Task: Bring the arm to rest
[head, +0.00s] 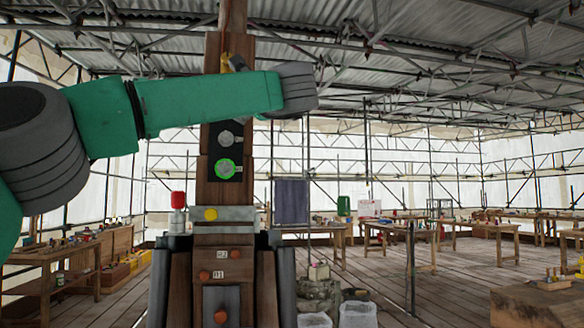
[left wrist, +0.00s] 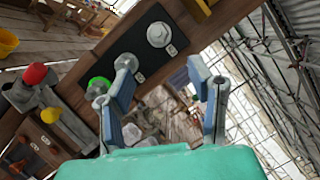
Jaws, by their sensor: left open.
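My left arm crosses the upper part of the head view from the left, in front of the wooden spire post (head: 248,180). Its gripper cannot be made out there. In the left wrist view my left gripper (left wrist: 160,66) is open, with nothing between its fingers. The post, tilted in that view, carries a black panel (head: 210,146) with a grey round piece (head: 226,138) and a green-ringed round piece (head: 225,168). The green-ringed piece (left wrist: 98,84) appears beside a finger in the wrist view; I cannot tell how far apart they are. My right gripper is not in view.
A red-topped piece (head: 178,198) stands left of the post, near a yellow knob (head: 210,214). Work benches (head: 400,228) stand behind to the right, and another bench (head: 75,262) at left. The plank floor (head: 440,290) is partly open. Scaffolding surrounds the place.

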